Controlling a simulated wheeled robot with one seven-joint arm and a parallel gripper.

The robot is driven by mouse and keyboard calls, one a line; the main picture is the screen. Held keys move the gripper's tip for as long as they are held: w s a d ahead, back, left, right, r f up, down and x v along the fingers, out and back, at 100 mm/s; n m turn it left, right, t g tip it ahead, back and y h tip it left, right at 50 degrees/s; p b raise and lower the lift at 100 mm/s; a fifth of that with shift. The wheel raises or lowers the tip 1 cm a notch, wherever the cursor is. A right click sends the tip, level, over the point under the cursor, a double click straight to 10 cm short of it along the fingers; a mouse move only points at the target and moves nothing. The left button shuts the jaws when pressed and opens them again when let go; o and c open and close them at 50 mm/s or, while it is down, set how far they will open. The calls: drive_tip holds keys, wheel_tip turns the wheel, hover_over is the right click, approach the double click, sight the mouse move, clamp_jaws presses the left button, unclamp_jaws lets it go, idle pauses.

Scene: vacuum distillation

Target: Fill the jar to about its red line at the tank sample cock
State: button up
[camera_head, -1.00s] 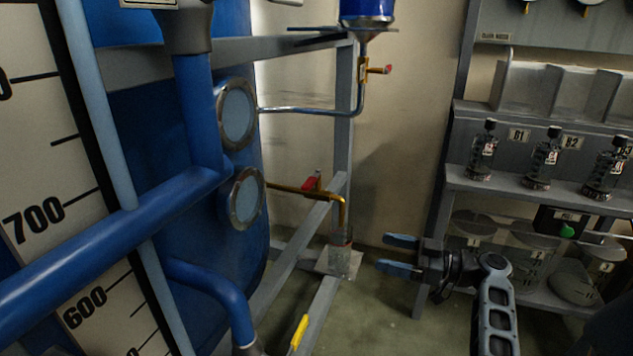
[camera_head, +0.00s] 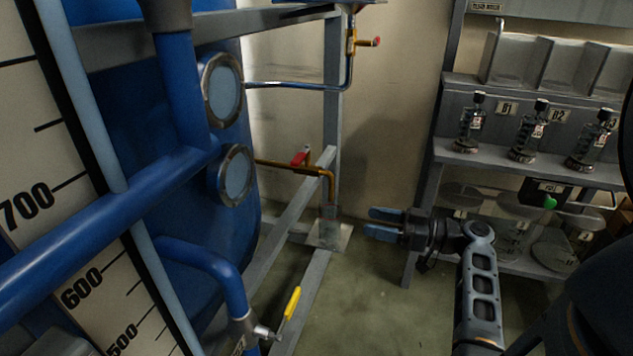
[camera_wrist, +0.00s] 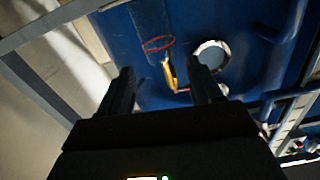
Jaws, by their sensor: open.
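The clear glass jar (camera_head: 328,222) stands upright on a small grey plate (camera_head: 338,237) at the foot of the frame, below the brass outlet pipe of the sample cock (camera_head: 301,158). The cock has a red handle. Glass and any liquid are too faint to judge the level. My gripper (camera_head: 383,223) is to the right of the jar, apart from it, fingers pointing toward it. In the wrist view, my gripper (camera_wrist: 160,68) is open and empty, with a red ring (camera_wrist: 158,43), apparently the jar's line, and the yellow pipe (camera_wrist: 168,74) beyond the fingertips.
The blue tank (camera_head: 170,115) and grey frame bars (camera_head: 300,213) border the left. A second cock (camera_head: 362,42) sits higher up. A shelf rack (camera_head: 450,150) with several bottles stands at right. A yellow-handled valve (camera_head: 291,302) is low at front. The floor (camera_head: 355,300) between is clear.

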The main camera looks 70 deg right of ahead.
drive_tip(key=w+r+m+p, duration=0.1)
drive_tip(key=r+m+p, duration=0.1)
drive_tip(key=r+p, duration=0.1)
drive_tip(key=w+a+r+m+p, duration=0.1)
drive_tip(key=r+m+p, duration=0.2)
drive_tip(key=w+a+r+m+p, duration=0.1)
drive_tip(key=r+m+p, duration=0.1)
drive_tip(key=r+p, duration=0.1)
drive_tip(key=shift+w+a+r+m, duration=0.1)
drive_tip(key=shift+w+a+m, duration=0.1)
drive_tip(key=shift+m, duration=0.2)
drive_tip(key=c, duration=0.5)
drive_tip(key=shift+o, duration=0.2)
drive_tip(key=m+p, duration=0.8)
drive_tip(key=p, duration=0.1)
approach(302, 161)
drive_tip(key=w, duration=0.1)
drive_tip(key=shift+m, duration=0.5)
drive_tip(key=shift+w+a+p, duration=0.1)
drive_tip(key=shift+w+p, duration=0.3)
drive_tip(key=shift+w, duration=1.7)
drive_tip(key=shift+w+a+p, duration=0.15)
drive_tip(key=shift+w+p, duration=0.2)
drive_tip(key=shift+w, duration=1.75)
clamp_jaws()
